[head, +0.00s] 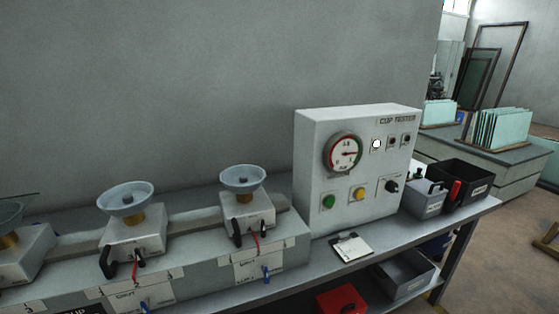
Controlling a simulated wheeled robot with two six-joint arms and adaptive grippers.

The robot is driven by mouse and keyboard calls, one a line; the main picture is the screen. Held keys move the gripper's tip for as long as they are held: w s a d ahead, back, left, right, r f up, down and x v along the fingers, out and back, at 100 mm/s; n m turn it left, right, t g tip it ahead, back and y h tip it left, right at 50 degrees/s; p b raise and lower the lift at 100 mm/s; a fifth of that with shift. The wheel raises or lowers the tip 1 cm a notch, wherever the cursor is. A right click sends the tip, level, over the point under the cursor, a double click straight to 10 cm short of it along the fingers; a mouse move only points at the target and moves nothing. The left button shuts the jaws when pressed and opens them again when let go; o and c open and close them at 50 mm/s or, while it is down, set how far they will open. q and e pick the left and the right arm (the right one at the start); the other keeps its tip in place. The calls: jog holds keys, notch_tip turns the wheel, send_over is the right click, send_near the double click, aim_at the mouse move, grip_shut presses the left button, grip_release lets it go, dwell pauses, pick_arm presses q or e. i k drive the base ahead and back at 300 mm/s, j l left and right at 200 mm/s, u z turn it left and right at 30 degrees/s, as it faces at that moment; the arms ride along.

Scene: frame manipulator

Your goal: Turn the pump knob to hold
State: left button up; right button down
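A light grey box marked "CUP TESTER" (312,140) stands on the bench against the wall. A small black knob (392,186) sits at the lower right of its front panel, inside a thin outlined square. I take it to be the pump knob, but the lettering around it is too small to read, so I cannot tell its setting. A green button (329,202) and a yellow button (359,194) are left of the knob. Neither gripper is in view.
Suction cups on blocks (128,198) line the bench at left. A clipboard (351,246) lies before the tester. A grey container (424,201) and black bin (466,184) stand right of it.

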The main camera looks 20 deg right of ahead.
aim_at(390, 186)
jog(key=z, duration=1.35)
